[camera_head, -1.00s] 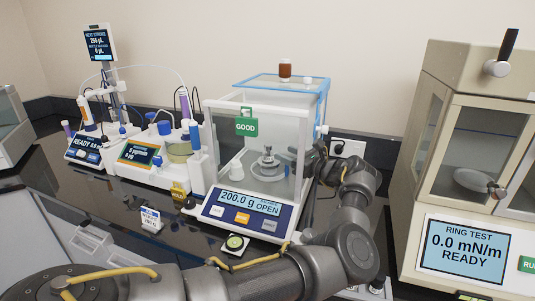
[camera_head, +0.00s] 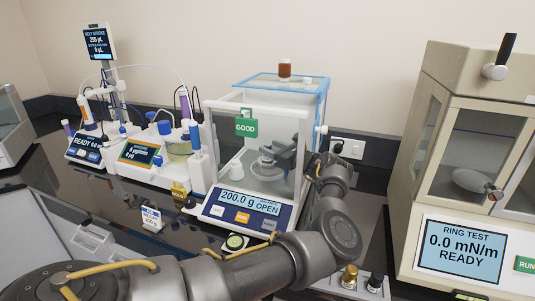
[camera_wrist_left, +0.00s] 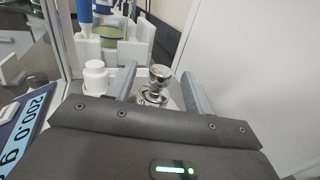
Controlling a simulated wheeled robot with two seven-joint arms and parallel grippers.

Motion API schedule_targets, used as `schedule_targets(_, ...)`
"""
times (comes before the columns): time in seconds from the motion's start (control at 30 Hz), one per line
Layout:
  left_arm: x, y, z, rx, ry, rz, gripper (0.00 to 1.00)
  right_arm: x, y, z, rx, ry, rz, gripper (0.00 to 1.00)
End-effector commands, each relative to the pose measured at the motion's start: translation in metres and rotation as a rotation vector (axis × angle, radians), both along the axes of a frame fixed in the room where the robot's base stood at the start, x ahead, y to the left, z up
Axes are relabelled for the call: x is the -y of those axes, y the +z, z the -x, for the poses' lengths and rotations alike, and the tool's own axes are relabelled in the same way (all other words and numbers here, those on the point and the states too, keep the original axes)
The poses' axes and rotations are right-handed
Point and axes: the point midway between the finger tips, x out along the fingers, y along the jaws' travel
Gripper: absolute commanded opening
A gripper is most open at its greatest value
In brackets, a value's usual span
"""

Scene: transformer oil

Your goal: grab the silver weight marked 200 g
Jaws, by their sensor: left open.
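The silver weight (camera_wrist_left: 160,76) has a shiny round knob and stands upright on the pan inside the glass balance (camera_head: 245,212). Its 200 g marking cannot be read, but the balance display reads 200.0 g OPEN. My left gripper (camera_head: 280,157) has come in through the open right side of the balance and covers part of the weight in the head view. In the left wrist view its two fingers are apart, one on each side of the weight, with gaps visible. My right gripper is not in view.
A small white container (camera_wrist_left: 95,76) stands inside the balance to the left of the weight. Glass walls enclose the pan, with a green GOOD tag (camera_head: 246,127) on the front. The titrator (camera_head: 150,160) is left, the ring tester (camera_head: 465,245) right.

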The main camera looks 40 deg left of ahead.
Motion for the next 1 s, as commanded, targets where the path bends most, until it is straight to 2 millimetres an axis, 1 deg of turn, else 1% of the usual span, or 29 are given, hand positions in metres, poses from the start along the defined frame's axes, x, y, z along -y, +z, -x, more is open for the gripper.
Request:
schedule_targets(0.07, 0.000, 0.000, 0.000, 0.000, -0.001, 0.000, 0.52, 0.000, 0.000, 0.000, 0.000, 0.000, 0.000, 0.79)
schedule_targets(0.1, 0.000, 0.000, 0.000, 0.000, -0.001, 0.000, 0.49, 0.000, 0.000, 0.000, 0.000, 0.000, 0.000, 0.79)
schedule_targets(0.4, 0.001, 0.000, 0.000, 0.000, 0.000, 0.000, 0.10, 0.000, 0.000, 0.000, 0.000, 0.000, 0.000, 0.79)
schedule_targets(0.47, 0.001, 0.000, 0.000, 0.000, 0.000, 0.000, 0.02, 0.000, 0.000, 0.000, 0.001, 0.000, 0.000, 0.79)
schedule_targets(0.5, 0.001, 0.000, 0.000, 0.000, 0.000, 0.000, 0.00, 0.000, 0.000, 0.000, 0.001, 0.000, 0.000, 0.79)
schedule_targets(0.83, 0.001, 0.003, 0.000, 0.002, 0.000, -0.001, 0.00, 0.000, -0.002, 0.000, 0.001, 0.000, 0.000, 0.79)
schedule_targets(0.93, 0.001, 0.010, -0.001, 0.002, 0.000, -0.001, 0.00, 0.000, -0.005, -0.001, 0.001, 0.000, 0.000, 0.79)
schedule_targets(1.0, 0.001, 0.017, -0.001, 0.005, 0.000, -0.001, 0.00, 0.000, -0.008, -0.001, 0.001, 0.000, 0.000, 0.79)
